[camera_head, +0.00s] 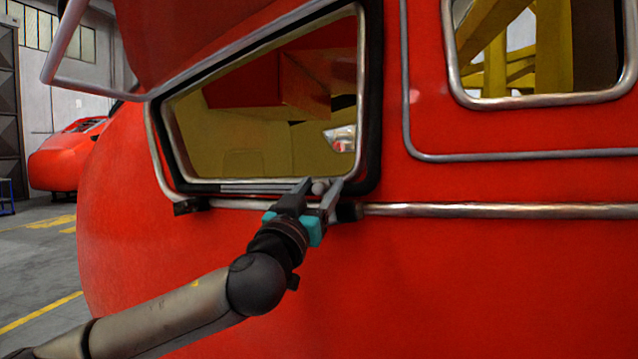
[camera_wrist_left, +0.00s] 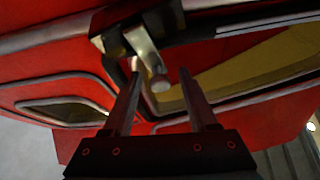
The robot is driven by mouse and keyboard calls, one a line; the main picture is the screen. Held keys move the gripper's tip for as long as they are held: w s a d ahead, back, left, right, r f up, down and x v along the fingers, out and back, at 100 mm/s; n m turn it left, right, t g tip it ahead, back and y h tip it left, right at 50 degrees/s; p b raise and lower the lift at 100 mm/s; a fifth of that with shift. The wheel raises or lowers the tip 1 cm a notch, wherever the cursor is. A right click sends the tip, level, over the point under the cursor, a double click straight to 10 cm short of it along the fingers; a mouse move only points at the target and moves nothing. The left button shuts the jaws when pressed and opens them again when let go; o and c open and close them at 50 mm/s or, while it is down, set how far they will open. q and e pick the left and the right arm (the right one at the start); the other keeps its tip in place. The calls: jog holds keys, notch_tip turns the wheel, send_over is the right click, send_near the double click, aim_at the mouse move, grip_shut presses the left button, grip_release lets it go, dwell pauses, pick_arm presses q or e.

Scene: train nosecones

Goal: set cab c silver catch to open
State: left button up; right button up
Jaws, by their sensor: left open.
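The silver catch shows in the left wrist view (camera_wrist_left: 148,55) as a short metal lever with a rounded knob, mounted on a dark block at the window frame's edge. In the head view its rounded knob (camera_head: 320,187) shows at the lower right corner of the cab window. My left gripper (camera_head: 322,184) is open, with a finger on each side of the knob. In the left wrist view the fingers (camera_wrist_left: 160,84) point at the catch and the knob lies between their tips. I cannot tell whether either finger touches it. My right gripper is not in view.
The red cab body (camera_head: 230,270) fills most of the head view. A raised red panel with a grey rail (camera_head: 62,45) hangs over the window at upper left. A silver handrail (camera_head: 500,211) runs right of the catch. Another red nosecone (camera_head: 58,158) stands at far left.

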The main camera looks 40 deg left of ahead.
pick_arm(q)
jog(key=shift+c, duration=0.4)
grip_shut()
